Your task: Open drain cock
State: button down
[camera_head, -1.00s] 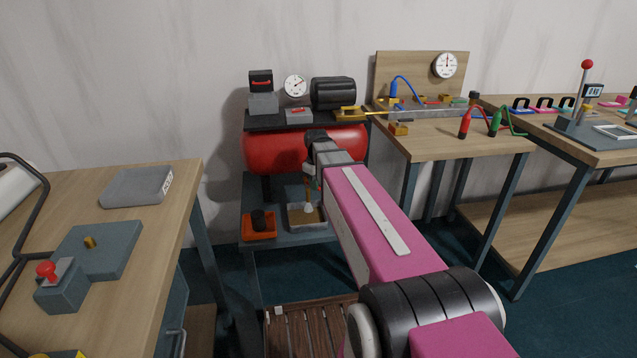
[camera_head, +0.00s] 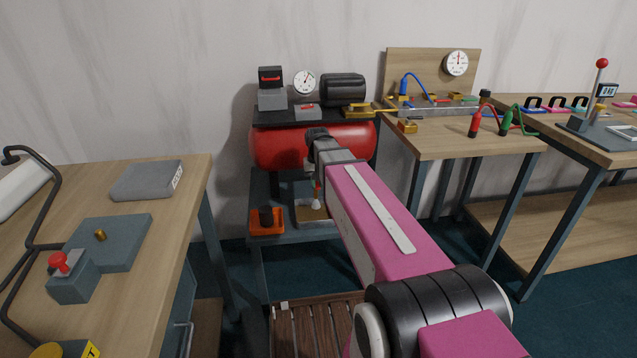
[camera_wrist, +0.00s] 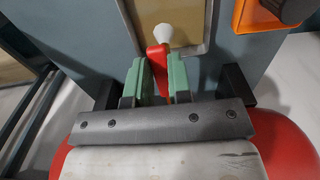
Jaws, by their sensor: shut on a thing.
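The drain cock's red lever (camera_wrist: 158,58) shows in the wrist view, with a white rounded piece (camera_wrist: 163,33) at its far end. My gripper (camera_wrist: 158,78) is shut on the lever, one green finger on each side. In the head view my gripper reaches under the red tank (camera_head: 280,147), and a little of the red lever (camera_head: 318,187) and the white piece (camera_head: 315,203) show beside my arm. My arm and fingers hide the cock's body and most of the lever.
A shallow tray (camera_head: 304,214) lies below the cock, with an orange box with a black knob (camera_head: 267,222) beside it. Workbenches stand left (camera_head: 185,200) and right (camera_head: 440,143). A slatted wooden platform (camera_head: 305,325) is on the floor in front.

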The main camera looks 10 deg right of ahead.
aim_at(317, 185)
dwell(0.4)
jog(key=c, duration=1)
grip_release()
jog(key=shift+c, duration=0.2)
notch_tip(317, 185, up, 11)
jog(key=shift+f, duration=0.1)
